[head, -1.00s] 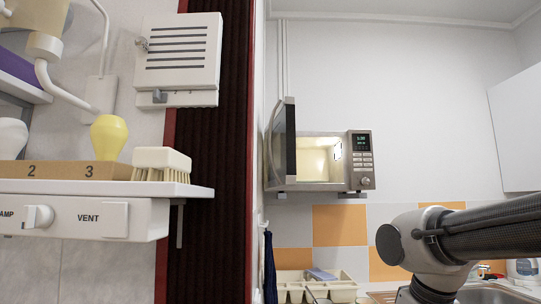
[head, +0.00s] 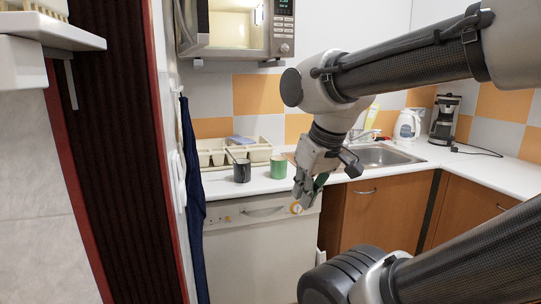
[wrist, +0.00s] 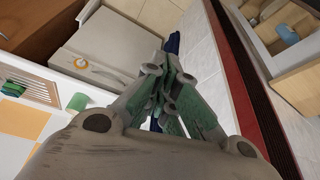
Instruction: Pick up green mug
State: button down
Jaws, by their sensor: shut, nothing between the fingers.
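The green mug (head: 279,167) stands upright near the front edge of the white counter, right of a dark mug (head: 242,171). In the wrist view a green object that looks like the mug (wrist: 78,101) shows at the left, on the counter edge. My gripper (head: 306,194) hangs just in front of the counter edge, to the right of the green mug and apart from it, pointing down. In the wrist view my gripper (wrist: 172,62) has its fingers together with nothing between them.
A cream dish rack (head: 215,155) stands behind the mugs. The sink (head: 385,155), a kettle (head: 407,126) and a coffee maker (head: 445,118) are to the right. A microwave (head: 240,28) hangs above. A dishwasher front (head: 255,250) lies below the counter.

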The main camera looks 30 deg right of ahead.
aim_at(278, 164)
jog(key=i+l+z, duration=0.25)
jog(key=i+l, duration=0.3)
jog(key=i+l+z, duration=0.25)
jog(key=i+l, duration=0.2)
jog(key=i, duration=0.1)
